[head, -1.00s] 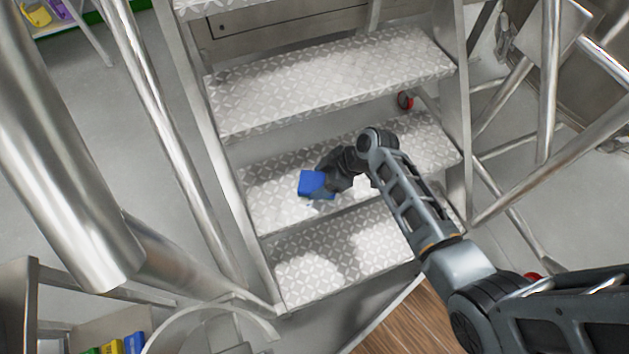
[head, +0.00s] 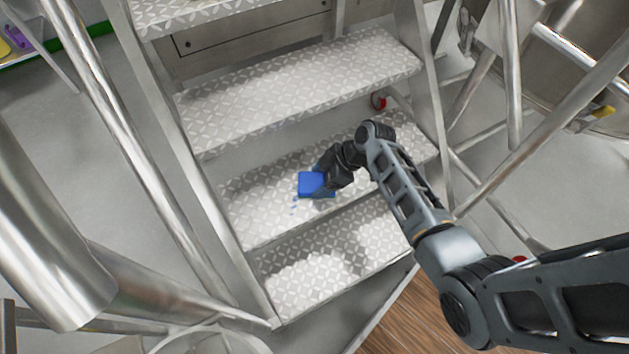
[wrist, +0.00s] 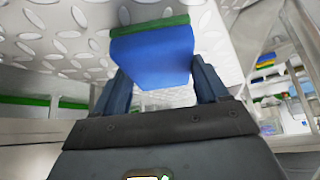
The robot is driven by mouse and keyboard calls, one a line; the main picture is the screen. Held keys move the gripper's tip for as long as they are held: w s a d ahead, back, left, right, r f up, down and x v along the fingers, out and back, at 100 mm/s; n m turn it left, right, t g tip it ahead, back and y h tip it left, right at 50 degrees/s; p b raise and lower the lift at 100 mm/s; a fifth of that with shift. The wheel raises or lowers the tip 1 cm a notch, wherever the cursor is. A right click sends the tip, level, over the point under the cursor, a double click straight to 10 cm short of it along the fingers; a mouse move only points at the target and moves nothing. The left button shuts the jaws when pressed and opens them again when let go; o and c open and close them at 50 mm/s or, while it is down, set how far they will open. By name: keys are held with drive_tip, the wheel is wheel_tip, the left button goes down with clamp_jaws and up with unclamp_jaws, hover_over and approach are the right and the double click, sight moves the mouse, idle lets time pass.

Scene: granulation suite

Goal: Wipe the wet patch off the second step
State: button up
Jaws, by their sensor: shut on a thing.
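My gripper (head: 326,180) is shut on a blue block-shaped wiping pad (head: 311,184). In the wrist view the pad (wrist: 153,58) sits between the two fingers (wrist: 157,78), with a green layer along its far face. The pad is at the second step (head: 250,212), around the middle of its patterned metal tread; whether it presses on the tread I cannot tell. A few small blue wet spots (head: 294,206) show on the tread just left of and below the pad. The tread under the pad and behind my gripper is hidden.
The bottom step (head: 375,240) lies below and the third step (head: 300,88) above. Metal stair sides and a shiny rail (head: 140,150) flank the left. Steel struts (head: 530,125) stand at right. A small red round part (head: 379,102) sits behind the stairs.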

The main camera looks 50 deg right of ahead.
drive_tip(key=shift+s+d, duration=0.2)
drive_tip(key=shift+d, duration=0.5)
drive_tip(key=shift+s+d, duration=0.25)
drive_tip(key=shift+d, duration=0.45)
drive_tip(key=shift+s+d, duration=0.2)
drive_tip(key=shift+d, duration=0.5)
drive_tip(key=shift+b, duration=0.3)
drive_tip(key=shift+f, duration=0.1)
drive_tip(key=shift+a, duration=0.1)
